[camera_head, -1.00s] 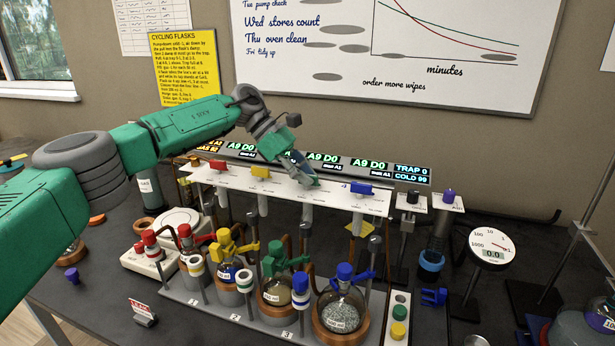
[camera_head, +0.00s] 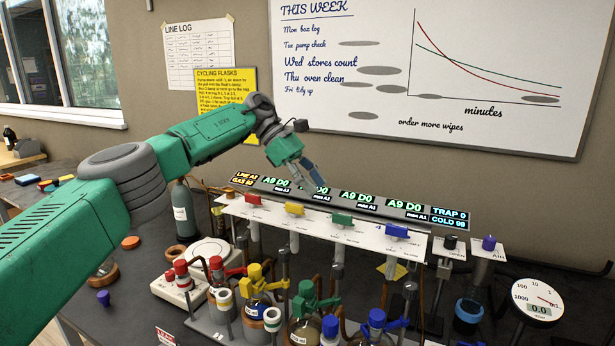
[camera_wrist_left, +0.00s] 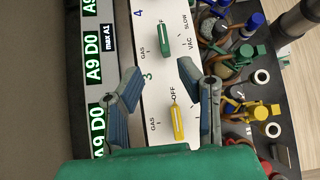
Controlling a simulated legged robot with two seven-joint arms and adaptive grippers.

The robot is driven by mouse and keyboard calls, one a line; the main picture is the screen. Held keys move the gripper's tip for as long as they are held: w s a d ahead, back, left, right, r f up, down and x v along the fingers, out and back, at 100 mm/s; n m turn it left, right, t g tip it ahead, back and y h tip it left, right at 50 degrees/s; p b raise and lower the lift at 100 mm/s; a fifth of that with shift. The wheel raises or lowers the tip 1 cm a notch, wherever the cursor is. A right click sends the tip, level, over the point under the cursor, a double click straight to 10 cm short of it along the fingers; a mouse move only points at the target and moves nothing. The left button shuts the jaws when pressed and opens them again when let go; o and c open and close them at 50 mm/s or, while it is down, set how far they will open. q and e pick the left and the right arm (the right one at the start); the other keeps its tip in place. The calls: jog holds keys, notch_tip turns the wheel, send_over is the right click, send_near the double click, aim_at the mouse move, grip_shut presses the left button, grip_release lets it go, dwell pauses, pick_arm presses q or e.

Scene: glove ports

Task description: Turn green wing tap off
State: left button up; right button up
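The green wing tap (camera_head: 341,219) sits on the white sloping panel (camera_head: 300,226), between the yellow tap (camera_head: 293,208) and the blue tap (camera_head: 396,231). In the left wrist view the green tap (camera_wrist_left: 164,40) lies lengthwise up the picture, between GAS and VAC marks. The yellow tap (camera_wrist_left: 178,122) is nearer there, beside an OFF mark. My left gripper (camera_head: 312,176) is above and behind the panel, left of the green tap and apart from it. Its spread, empty fingers (camera_wrist_left: 160,82) show in the wrist view. My right gripper is not in view.
A lit display bar (camera_head: 365,203) runs behind the taps. A red tap (camera_head: 253,198) is at the panel's left. Below the panel stand flasks with coloured valves, including a green valve (camera_head: 308,300). A round gauge (camera_head: 538,301) stands at the right.

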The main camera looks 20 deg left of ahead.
pick_arm(q)
jog(key=shift+v, duration=1.45)
jog(key=shift+w, duration=0.1)
